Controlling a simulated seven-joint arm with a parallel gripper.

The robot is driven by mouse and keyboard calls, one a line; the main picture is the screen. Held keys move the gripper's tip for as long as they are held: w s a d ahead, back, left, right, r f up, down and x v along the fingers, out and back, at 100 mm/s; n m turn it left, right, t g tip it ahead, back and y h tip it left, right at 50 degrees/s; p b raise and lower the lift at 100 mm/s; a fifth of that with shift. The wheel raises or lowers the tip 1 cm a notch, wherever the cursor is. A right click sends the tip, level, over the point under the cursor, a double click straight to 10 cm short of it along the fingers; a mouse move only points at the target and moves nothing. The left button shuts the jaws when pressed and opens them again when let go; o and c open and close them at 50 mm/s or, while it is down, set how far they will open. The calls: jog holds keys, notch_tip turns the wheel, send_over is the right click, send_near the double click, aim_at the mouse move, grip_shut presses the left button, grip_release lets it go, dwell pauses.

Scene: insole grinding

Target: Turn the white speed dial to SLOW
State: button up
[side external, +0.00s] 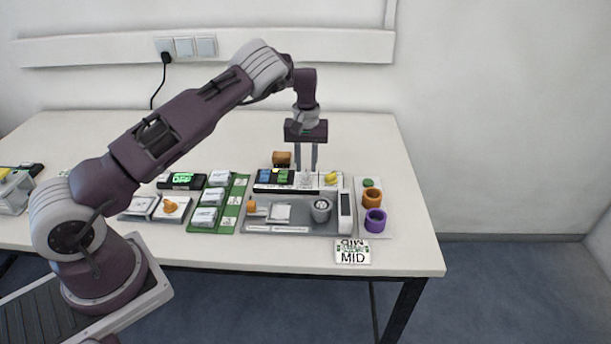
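My gripper (306,168) points straight down over the white and black control strip (262,187) at the back of the grey station. Its two fingers are apart, with a gap between them. A small white shape that looks like the speed dial (307,178) is at the fingertips. It is too small to tell whether the fingers touch it or which way it points. A white card (352,251) at the table's front reads MID, with upside-down lettering above it.
A yellow knob (331,178) and blue and green blocks (283,177) flank the fingers closely. A brown block (282,159) stands behind. The grey station (290,229) holds a grey cup (321,209). The table's back is clear.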

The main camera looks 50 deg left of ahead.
jog(key=shift+f, duration=1.25)
jog(key=shift+c, duration=0.5)
grip_shut()
jog(key=n, duration=0.5)
jog(key=shift+r+n, duration=0.1)
jog(key=shift+n, duration=0.3)
jog(key=n, duration=0.4)
jog(key=shift+n, duration=0.3)
jog(key=shift+c, duration=0.9)
grip_release()
jog(key=shift+n, duration=0.5)
jog(key=shift+o, duration=1.4)
